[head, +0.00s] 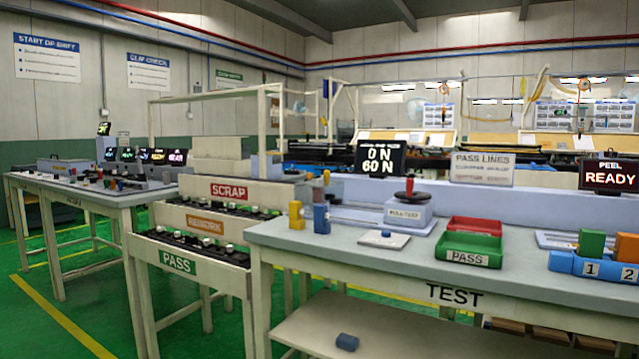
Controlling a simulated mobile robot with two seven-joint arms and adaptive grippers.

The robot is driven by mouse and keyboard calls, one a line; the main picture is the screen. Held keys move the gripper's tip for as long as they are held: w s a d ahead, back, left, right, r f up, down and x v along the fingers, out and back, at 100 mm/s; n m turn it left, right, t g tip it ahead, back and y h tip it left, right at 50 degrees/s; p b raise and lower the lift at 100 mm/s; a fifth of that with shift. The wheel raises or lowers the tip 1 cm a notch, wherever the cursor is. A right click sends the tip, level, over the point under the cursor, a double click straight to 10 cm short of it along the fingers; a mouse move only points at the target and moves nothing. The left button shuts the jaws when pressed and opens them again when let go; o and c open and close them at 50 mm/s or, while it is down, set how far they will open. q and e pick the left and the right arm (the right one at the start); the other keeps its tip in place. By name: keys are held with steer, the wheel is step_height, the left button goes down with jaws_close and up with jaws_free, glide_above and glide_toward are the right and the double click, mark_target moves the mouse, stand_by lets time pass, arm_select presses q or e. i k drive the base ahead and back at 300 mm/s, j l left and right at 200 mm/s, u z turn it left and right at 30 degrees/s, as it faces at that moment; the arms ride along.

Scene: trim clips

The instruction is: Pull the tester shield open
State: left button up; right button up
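A pale grey tester block (407,215) with a small, blurred label stands on the table marked TEST (350,272). I cannot make out a separate shield on the tester, or whether one is open or shut. Neither of my grippers is in view.
On the TEST table are a green PASS bin (469,249), a red bin (475,226), a small white plate (384,240), yellow and blue blocks (296,215) and blue numbered holders (590,266). A PASS/REWORK/SCRAP rack (190,262) stands left. Green floor (95,310) is open at lower left.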

mark_target(326, 174)
steer(key=i+j+z, duration=0.15)
steer(key=z, duration=0.6)
steer(key=i+j+z, duration=0.2)
steer(key=j, duration=0.15)
steer(key=j+z, duration=0.2)
steer(key=i+j+z, duration=0.1)
steer(key=j+z, duration=0.15)
steer(key=j, duration=0.75)
steer(key=i+j+z, duration=0.15)
steer(key=j, duration=0.45)
